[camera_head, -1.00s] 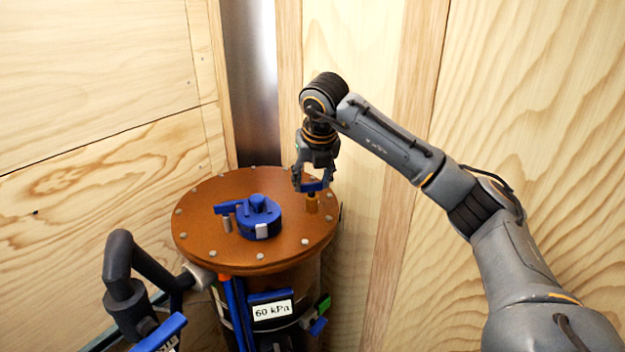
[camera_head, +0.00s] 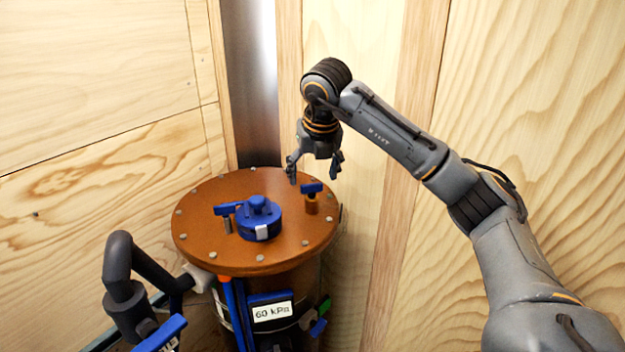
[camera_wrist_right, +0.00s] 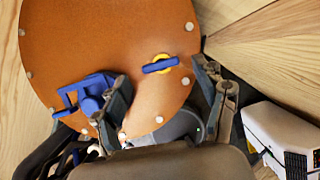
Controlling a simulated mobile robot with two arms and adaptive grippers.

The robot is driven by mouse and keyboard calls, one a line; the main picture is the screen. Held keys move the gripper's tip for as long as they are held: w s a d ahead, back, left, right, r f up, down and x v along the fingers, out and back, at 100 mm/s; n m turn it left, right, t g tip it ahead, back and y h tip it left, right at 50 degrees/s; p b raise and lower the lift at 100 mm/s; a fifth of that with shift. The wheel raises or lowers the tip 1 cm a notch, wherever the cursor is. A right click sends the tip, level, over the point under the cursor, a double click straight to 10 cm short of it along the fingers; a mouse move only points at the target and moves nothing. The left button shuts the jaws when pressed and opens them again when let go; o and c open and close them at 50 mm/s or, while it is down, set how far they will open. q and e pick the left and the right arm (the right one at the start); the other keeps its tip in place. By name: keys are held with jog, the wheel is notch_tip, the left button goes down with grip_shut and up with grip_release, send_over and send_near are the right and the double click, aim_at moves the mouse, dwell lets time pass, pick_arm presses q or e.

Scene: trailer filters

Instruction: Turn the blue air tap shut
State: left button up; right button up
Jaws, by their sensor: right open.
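The blue air tap (camera_head: 312,188) is a small blue bar handle on a brass stem, standing on the right part of the round copper-brown lid (camera_head: 200,235). In the wrist view its bar handle (camera_wrist_right: 160,66) lies crosswise over the round brass base. My right gripper (camera_head: 314,174) is open and empty just above the tap, with its fingers spread to either side. In the wrist view the right gripper's fingers (camera_wrist_right: 164,80) are apart, with the tap showing between them and touched by neither. My left gripper is not in view.
A larger blue cap fitting (camera_head: 259,220) with a side lever sits mid-lid, left of the tap. Bolts ring the lid. Below are a "60 kPa" label (camera_head: 272,311) and a dark bent pipe (camera_head: 120,265). Wooden walls stand close behind and right.

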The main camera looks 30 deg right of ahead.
jog(key=v, duration=0.9)
